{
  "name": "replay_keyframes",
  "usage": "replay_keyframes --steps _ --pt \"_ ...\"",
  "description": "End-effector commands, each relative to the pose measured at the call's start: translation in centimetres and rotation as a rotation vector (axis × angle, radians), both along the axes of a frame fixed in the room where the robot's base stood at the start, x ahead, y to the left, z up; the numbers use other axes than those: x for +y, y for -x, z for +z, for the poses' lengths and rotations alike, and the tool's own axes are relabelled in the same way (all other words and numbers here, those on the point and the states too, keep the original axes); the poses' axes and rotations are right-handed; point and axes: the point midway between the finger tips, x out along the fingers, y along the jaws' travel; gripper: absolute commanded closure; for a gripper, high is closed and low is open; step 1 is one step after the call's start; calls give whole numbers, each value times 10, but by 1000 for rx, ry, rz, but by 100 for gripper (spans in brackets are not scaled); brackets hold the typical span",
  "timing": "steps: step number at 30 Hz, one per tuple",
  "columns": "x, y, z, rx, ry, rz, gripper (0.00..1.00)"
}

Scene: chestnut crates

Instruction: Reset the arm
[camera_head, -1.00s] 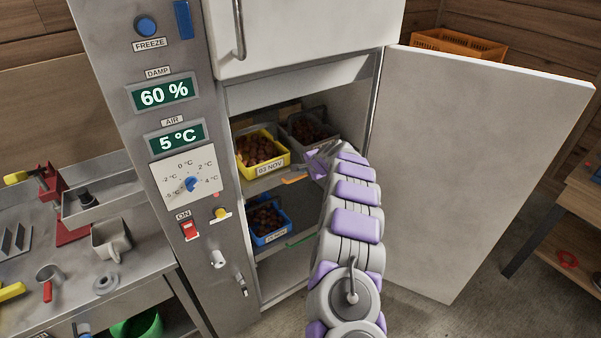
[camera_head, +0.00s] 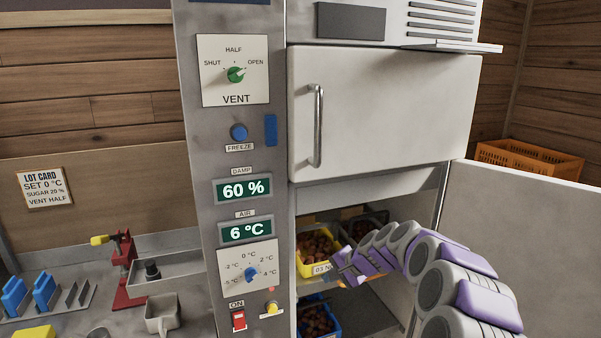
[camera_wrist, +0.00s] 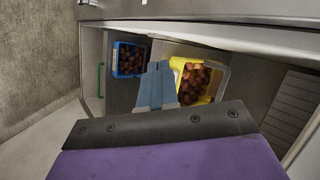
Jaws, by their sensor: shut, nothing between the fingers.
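My gripper (camera_head: 343,262) is at the open lower compartment of the cabinet, in front of the upper shelf. It is close to the yellow crate (camera_head: 303,268) of chestnuts and partly covers its front. In the wrist view the closed fingers (camera_wrist: 157,85) point into the compartment, with the yellow crate (camera_wrist: 217,93) to their right and the blue crate (camera_wrist: 117,66) to their left. The fingers hold nothing. My arm is bent and comes in from the lower right, between the compartment and its open door (camera_head: 530,235).
The shut upper door (camera_head: 385,110) is above my arm. The control panel (camera_head: 235,180) stands left of the opening, reading 60 % and 6 °C. A bench with tools, a red press (camera_head: 125,270) and a cup (camera_head: 162,313) is at left. An orange crate (camera_head: 530,158) stands behind the open door.

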Motion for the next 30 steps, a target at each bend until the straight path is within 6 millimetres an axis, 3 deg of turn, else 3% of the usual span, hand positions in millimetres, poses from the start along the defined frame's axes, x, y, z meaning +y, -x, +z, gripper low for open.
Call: replay_keyframes --steps 1,6,14,23,30 --pt "10 19 13 2 14 49 100" --pt "36 89 37 27 83 213 100" --pt "47 203 57 78 224 432 100" --pt "23 336 56 173 412 619 100" --pt "-15 439 42 286 553 714 100"
